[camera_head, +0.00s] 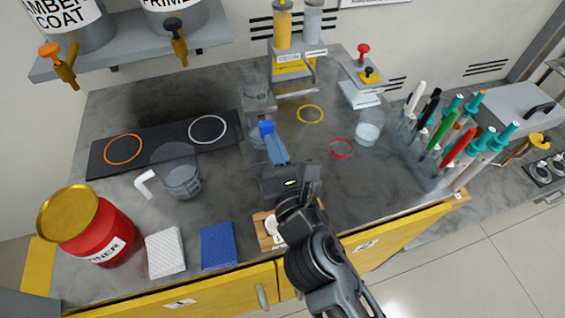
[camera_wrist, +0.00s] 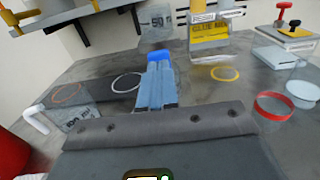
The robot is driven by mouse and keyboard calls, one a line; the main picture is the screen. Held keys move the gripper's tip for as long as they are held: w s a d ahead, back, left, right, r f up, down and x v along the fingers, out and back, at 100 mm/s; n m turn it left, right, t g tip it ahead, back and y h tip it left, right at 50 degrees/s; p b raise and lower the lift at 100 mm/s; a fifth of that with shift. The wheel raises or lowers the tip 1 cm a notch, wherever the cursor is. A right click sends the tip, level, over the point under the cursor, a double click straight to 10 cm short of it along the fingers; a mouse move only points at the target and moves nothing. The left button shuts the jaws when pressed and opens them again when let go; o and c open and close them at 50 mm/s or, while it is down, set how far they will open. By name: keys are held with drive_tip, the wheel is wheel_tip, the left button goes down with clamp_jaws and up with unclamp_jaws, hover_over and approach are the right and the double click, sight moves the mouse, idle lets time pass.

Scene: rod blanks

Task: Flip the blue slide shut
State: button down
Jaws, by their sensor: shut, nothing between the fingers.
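My gripper (camera_head: 269,136) is shut and empty, its light blue-grey fingers pointing away over the middle of the worktop. It also shows in the wrist view (camera_wrist: 155,66), fingers side by side. A bright blue piece shows right at the finger ends; I cannot tell whether it is part of the fingertips or the blue slide. No other blue slide can be made out.
A clear jug (camera_head: 181,172) with a white handle is to the left, near a dark mat (camera_head: 165,141) with rings. A yellow-based stand (camera_head: 293,66) is behind. A pen rack (camera_head: 428,165) is at right. A red tin (camera_head: 88,225) and a blue pad (camera_head: 218,246) are in front.

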sight(268, 129)
drive_tip(key=shift+x, duration=0.8)
drive_tip(key=shift+w, duration=0.1)
drive_tip(key=shift+p+x, duration=0.5)
drive_tip(key=shift+x, duration=1.05)
drive_tip(key=shift+r, duration=0.15)
